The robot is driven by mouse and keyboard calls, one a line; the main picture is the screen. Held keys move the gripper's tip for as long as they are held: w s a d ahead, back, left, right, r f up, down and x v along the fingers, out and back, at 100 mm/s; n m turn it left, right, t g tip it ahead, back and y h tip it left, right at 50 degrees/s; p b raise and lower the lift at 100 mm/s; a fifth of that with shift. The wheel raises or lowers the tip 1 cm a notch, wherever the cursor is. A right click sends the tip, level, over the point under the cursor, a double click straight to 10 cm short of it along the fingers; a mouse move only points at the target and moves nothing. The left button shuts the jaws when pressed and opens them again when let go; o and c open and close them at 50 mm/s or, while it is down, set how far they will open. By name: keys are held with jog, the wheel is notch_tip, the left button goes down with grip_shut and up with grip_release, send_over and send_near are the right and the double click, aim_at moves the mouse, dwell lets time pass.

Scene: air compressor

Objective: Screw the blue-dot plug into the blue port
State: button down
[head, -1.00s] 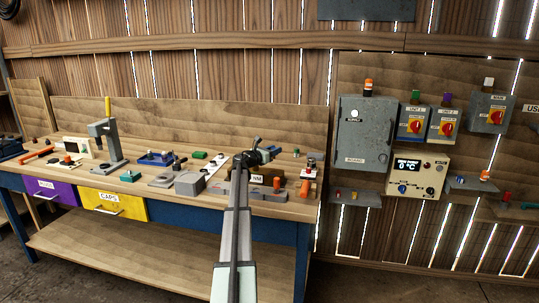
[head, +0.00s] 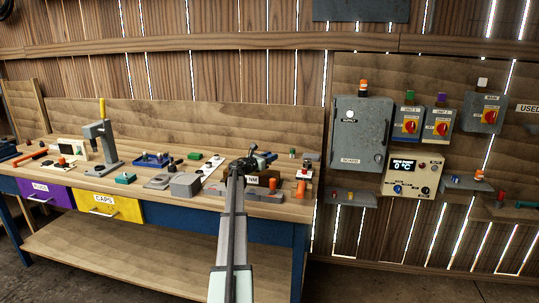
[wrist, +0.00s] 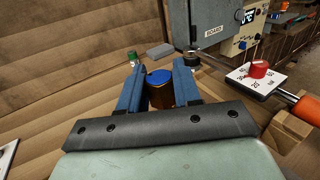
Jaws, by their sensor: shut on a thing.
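My gripper (wrist: 159,76) is shut on a dark, brassy cylindrical plug with a blue top (wrist: 160,77), held between its two blue fingers in the wrist view. The plug stands roughly in line with the fingers; its lower part is hidden by the gripper. In the head view my gripper (head: 241,168) is over the right part of the workbench (head: 95,218), and my arm hides what lies directly below. I cannot make out the blue port in either view.
A tool with an orange handle (wrist: 305,112) and a red knob (wrist: 258,69) on a white scale lies right of my gripper. A small green-topped part (wrist: 132,58) is beyond the left finger. A grey cabinet (head: 357,132) hangs on the wall at right.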

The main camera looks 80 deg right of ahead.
jog(key=shift+f, duration=1.55)
jog(key=shift+f, duration=1.1)
dwell(0.5)
jog(key=c, duration=0.7)
grip_release()
jog(key=v, duration=1.3)
jog(key=shift+w+a, duration=0.2)
jog(key=shift+a, duration=0.15)
